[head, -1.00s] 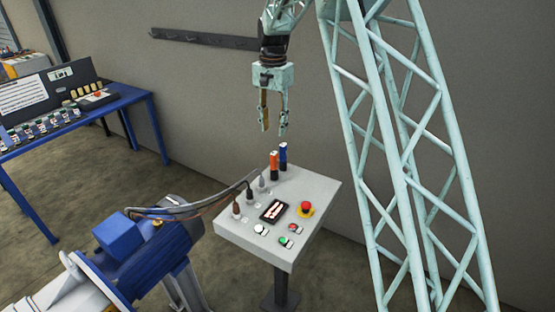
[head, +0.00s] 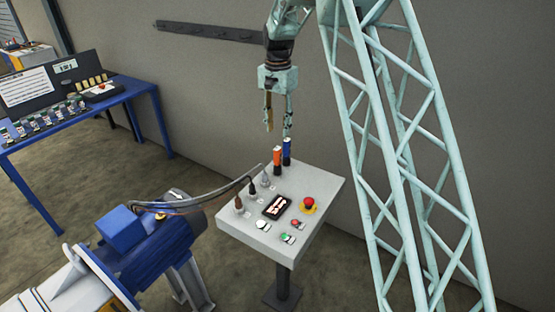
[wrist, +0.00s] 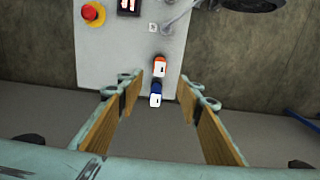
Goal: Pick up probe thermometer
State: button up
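Two upright handheld tools stand at the far edge of the control panel: an orange one (head: 277,160) and a blue one (head: 287,151). I cannot tell for sure which is the probe thermometer. My gripper (head: 278,132) hangs above them, pointing down, open and empty. In the wrist view, the orange tool (wrist: 159,66) and the blue tool (wrist: 156,94) show from above, both with white tops. The blue one lies between the two wood-coloured finger pads, and the orange one is just beyond them. Neither tool is touched, as far as I can see.
The grey panel (head: 310,225) carries a red emergency button (head: 309,203), a small display (head: 277,207), buttons and cable plugs (head: 253,188). A blue machine (head: 150,245) stands at left. A blue table (head: 130,92) with vials is further back. A wall is behind.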

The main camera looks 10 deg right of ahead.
aim_at(278, 148)
jog(key=shift+f, duration=3.3)
jog(key=shift+f, duration=0.1)
jog(key=shift+s+a+f, duration=0.1)
jog(key=shift+f, duration=1.15)
jog(key=shift+s+f, duration=0.1)
jog(key=shift+f, duration=1.15)
jog(key=c, duration=0.9)
